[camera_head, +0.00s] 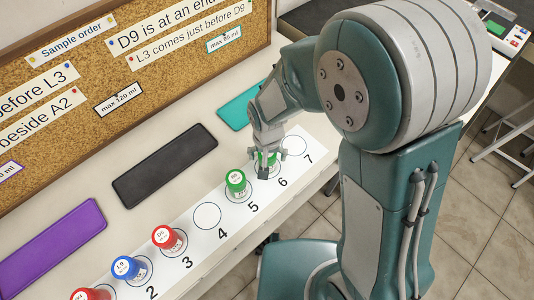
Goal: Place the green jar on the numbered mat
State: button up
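A white numbered mat (191,250) runs diagonally along the bench, with printed circles and numbers. A green-capped jar (236,181) stands upright at circle 5, clear of my gripper. My gripper (267,160) points down over circle 6, with its fingers around a second green jar (262,157). That jar is mostly hidden by the fingers. I cannot tell whether they are closed on it or whether its base touches the mat.
Circles 4 (207,216) and 7 (295,146) are empty. Red jar D9 (166,236) is at 3, blue jar L9 (125,267) at 2, another red jar (91,295) at the bottom edge. Purple (52,247), black (165,164) and teal (238,109) pads lie before the corkboard (190,73).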

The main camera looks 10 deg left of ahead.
notch_tip(320, 180, up, 12)
jog(key=shift+r, duration=0.15)
dwell(0.3)
jog(key=s+d+r+t, duration=0.2)
jog(key=s+d+r, duration=0.1)
jog(key=d, duration=0.3)
jog(key=s+d+r+t, duration=0.1)
jog(key=s+d+r, duration=0.2)
jog(key=d+r, duration=0.2)
jog(key=s+d+r+t, duration=0.2)
jog(key=d+r, duration=0.3)
jog(key=d, duration=0.4)
jog(key=shift+s+d+m+t, duration=0.2)
jog(key=shift+s+m+t, duration=0.1)
jog(key=shift+s+m, duration=0.1)
